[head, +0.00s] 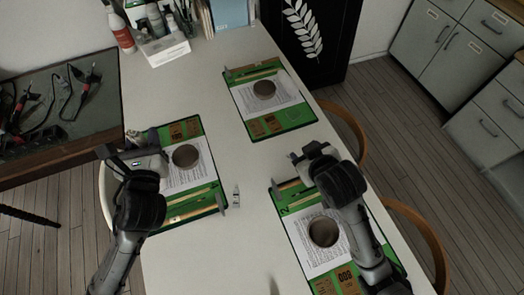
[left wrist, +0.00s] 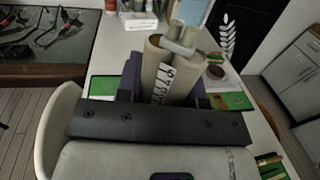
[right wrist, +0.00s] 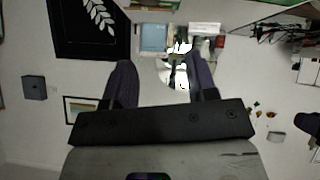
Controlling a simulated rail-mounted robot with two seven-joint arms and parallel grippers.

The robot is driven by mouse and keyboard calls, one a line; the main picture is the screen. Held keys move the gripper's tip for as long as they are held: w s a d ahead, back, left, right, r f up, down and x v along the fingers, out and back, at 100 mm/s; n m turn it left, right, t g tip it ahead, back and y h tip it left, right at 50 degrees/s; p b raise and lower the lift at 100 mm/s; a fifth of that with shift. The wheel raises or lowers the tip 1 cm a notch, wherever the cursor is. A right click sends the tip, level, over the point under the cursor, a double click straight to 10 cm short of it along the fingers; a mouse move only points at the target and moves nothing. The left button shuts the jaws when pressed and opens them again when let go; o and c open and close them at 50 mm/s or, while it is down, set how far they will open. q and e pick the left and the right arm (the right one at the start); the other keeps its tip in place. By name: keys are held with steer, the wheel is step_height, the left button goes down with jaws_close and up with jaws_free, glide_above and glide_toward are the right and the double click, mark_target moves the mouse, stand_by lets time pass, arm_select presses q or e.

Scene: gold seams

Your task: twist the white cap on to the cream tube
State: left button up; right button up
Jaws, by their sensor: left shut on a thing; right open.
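My left gripper (head: 148,145) is over the left green board. In the left wrist view, its jaws are shut on a cream tube (left wrist: 156,68) that looks like a twin barrel with a dark-on-white number label and a grey collar near its far end. In the head view, the gripper mostly hides the tube. I cannot make out the white cap for sure; a small pale piece (head: 236,196) lies on the table between the boards.
The white table (head: 215,110) carries green boards with papers and brown round pieces: left (head: 204,148), far (head: 293,118) and right (head: 283,205). A white caddy of bottles (head: 165,48) stands at the back. A dark bench with tools (head: 60,100) is left.

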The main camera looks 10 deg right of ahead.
steer(key=w+a+r+n+g+p, duration=0.1)
steer(key=w+a, duration=0.2)
steer(key=w, duration=0.4)
steer(key=w+a+r+n+g, duration=0.1)
steer(key=w+a+r, duration=0.15)
steer(key=w, duration=0.55)
arm_select(q)
steer(key=w+a+f, duration=0.2)
steer(key=w+f, duration=0.4)
steer(key=f, duration=0.1)
steer(key=w+a+f+h, duration=0.1)
steer(key=w+a+f, duration=0.2)
steer(key=w+f, duration=0.4)
steer(key=shift+f+m, duration=0.4)
steer(key=shift+f, duration=0.4)
arm_select(e)
steer(key=d+f+m+g, duration=0.3)
steer(key=f+m+g, duration=0.1)
steer(key=f, duration=0.5)
steer(key=d+f+m+g+h, duration=0.1)
steer(key=d+f+m+g, duration=0.3)
steer(key=f, duration=0.5)
steer(key=shift+s+f+m, duration=0.15)
steer(key=shift+f+m, duration=0.25)
steer(key=shift+m, duration=0.7)
arm_select(q)
steer(key=shift+a, duration=0.1)
arm_select(e)
steer(key=shift+d, duration=0.15)
